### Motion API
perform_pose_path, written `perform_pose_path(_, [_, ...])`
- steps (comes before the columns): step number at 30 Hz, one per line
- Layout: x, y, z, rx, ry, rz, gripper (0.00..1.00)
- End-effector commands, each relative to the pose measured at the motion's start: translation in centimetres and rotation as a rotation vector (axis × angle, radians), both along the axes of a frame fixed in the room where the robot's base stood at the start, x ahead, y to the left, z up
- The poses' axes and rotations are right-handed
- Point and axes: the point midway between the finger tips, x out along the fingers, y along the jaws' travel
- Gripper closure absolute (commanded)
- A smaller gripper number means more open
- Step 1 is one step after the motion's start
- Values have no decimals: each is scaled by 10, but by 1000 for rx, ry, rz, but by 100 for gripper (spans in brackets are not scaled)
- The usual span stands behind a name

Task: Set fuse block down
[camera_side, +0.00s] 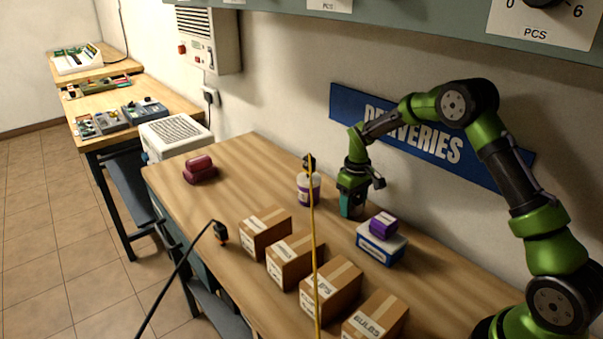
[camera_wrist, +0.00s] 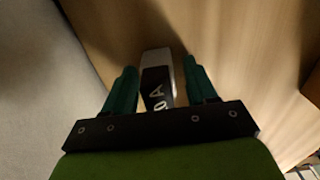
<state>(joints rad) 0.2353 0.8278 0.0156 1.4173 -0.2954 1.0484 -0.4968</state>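The fuse block (camera_wrist: 157,82) shows in the wrist view as a small grey and black block with white lettering that ends in "A". It lies between the two teal fingers of my gripper (camera_wrist: 160,72). Narrow gaps show between the block and the fingers, so the gripper looks open around it. In the side view my gripper (camera_side: 350,206) points down, with its fingertips at or just above the wooden table (camera_side: 240,180), near the wall. I cannot make out the fuse block in the side view. Whether its underside touches the table is hidden.
A purple box (camera_side: 383,223) on a blue-and-white box (camera_side: 381,244) stands close in front of my gripper. A white-and-purple tub (camera_side: 308,188) is to its left. Several cartons (camera_side: 265,234) line the front; a dark red item (camera_side: 199,170) sits far left. Bare wood lies between.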

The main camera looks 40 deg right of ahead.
Motion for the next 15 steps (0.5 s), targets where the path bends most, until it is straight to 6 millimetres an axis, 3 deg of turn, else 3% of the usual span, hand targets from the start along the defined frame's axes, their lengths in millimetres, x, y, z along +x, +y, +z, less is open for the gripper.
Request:
perform_pose_path(10, [0,0,3,0,-1,0,38])
perform_pose_path(15, [1,-1,24,-2,-4,2,38])
